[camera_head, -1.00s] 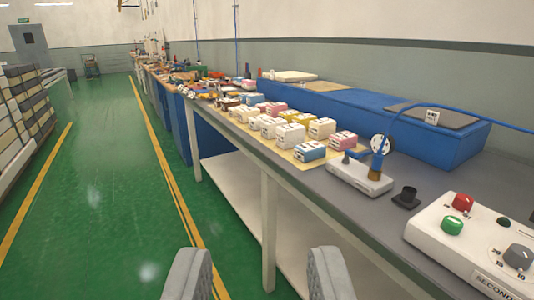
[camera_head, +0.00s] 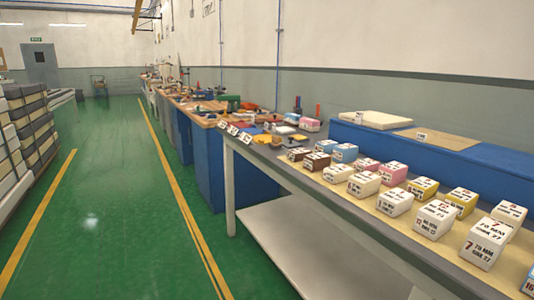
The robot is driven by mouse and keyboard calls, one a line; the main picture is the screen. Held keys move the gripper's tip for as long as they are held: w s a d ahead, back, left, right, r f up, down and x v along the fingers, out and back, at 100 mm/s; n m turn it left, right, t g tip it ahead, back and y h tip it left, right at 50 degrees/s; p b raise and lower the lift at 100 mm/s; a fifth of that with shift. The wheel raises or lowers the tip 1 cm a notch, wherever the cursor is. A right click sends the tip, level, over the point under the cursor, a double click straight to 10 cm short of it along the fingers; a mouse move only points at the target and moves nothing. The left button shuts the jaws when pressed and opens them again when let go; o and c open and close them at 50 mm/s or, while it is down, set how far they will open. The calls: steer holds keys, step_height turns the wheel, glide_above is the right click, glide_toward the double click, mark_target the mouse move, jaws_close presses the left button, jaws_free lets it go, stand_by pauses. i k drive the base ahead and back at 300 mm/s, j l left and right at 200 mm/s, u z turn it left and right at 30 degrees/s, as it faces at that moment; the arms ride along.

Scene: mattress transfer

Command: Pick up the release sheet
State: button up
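I cannot tell for certain which thing is the release sheet. A flat tan sheet (camera_head: 447,139) lies on top of the long blue box at the right, with a small white label (camera_head: 421,136) near its left end. A thicker cream slab (camera_head: 375,119) lies farther back on the same box. Another thin yellowish sheet (camera_head: 398,224) lies on the grey bench under rows of printed blocks. My gripper is outside this view, so its state is hidden.
The grey bench (camera_head: 330,205) runs along the right, with white, pink, blue, yellow and brown blocks on it. The blue box (camera_head: 480,158) stands behind them. Cluttered benches continue farther back. Stacked goods (camera_head: 30,125) stand at left. The green aisle (camera_head: 110,200) is clear.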

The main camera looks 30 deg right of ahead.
mark_target(452, 142)
steer(key=i+z, duration=0.2)
steer(key=i, duration=0.5)
steer(key=i+j+z, duration=0.25)
steer(key=i, duration=0.45)
steer(key=i+l+z, duration=0.1)
steer(key=i+z, duration=0.15)
steer(key=z, duration=0.15)
steer(key=i+z, duration=0.2)
steer(key=z, duration=0.25)
steer(key=i+z, duration=0.25)
steer(key=z, duration=0.15)
steer(key=i+j+z, duration=0.15)
steer(key=z, duration=0.3)
steer(key=i+j+z, duration=0.1)
steer(key=i+z, duration=0.35)
steer(key=i, duration=0.05)
